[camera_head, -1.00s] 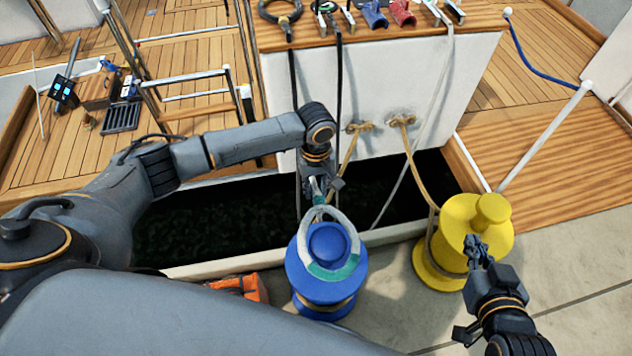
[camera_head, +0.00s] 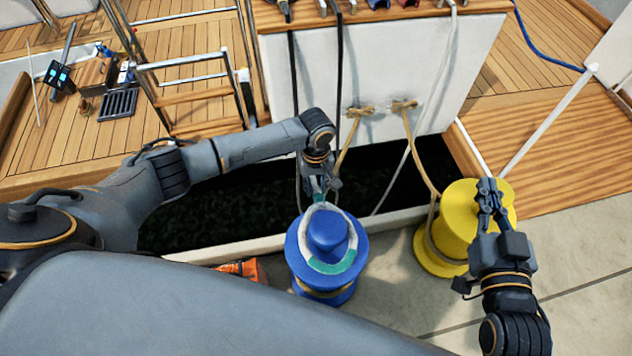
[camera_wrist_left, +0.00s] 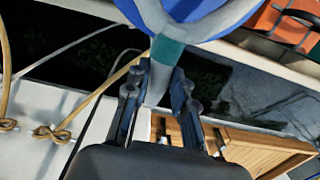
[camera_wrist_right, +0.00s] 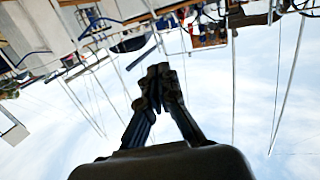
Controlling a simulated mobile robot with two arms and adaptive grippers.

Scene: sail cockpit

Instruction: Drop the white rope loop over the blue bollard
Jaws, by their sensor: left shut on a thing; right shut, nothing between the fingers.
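The white rope loop (camera_head: 352,245) has teal bands. In the head view it encircles the raised knob of the blue bollard (camera_head: 298,262) and appears to lie on or just above its wide top; I cannot tell if it touches all round. My left gripper (camera_head: 317,192) is shut on the loop's far end, just behind the bollard. In the left wrist view the fingers (camera_wrist_left: 158,80) pinch the white rope (camera_wrist_left: 157,88) by a teal band, with the blue bollard (camera_wrist_left: 215,18) above. My right gripper (camera_head: 488,187) is shut and empty, in front of the yellow bollard in the head view.
The yellow bollard (camera_head: 452,225) stands at the right with a tan rope around it. A dark gap of water (camera_head: 225,215) lies between the quay edge and the boat. A white panel (camera_head: 385,75) with tan rope cleats rises behind. An orange object (camera_head: 242,268) sits left of the blue bollard.

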